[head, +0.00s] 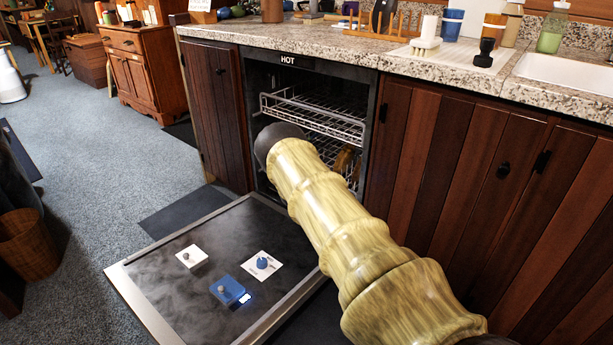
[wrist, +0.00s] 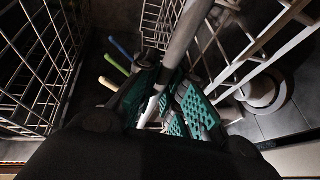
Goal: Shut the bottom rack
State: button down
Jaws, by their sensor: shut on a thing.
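The open dishwasher shows in the head view, its door (head: 165,285) folded down. The bottom rack (head: 335,150) is low inside the opening, mostly hidden behind my arm. In the wrist view, pale rack wires (wrist: 28,75) stand left and right. My gripper (wrist: 165,108) is down among the wires, its fingers closed around a pale bar (wrist: 183,38) that looks like part of the bottom rack. In the head view my gripper is hidden by my arm.
The upper rack (head: 312,117) sits above, within the opening. Blue, green and yellow handles (wrist: 117,64) stick out left of my gripper. Two white squares and a blue one lie on the door. Wooden cabinets (head: 450,150) flank the dishwasher; carpet (head: 130,180) is open to the left.

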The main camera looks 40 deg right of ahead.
jog(key=c, duration=1.5)
grip_release()
jog(key=shift+s+f, duration=0.1)
jog(key=shift+f, duration=0.05)
jog(key=shift+a, duration=0.1)
jog(key=v, duration=1.1)
jog(key=shift+s+a, duration=0.25)
jog(key=shift+a, duration=0.05)
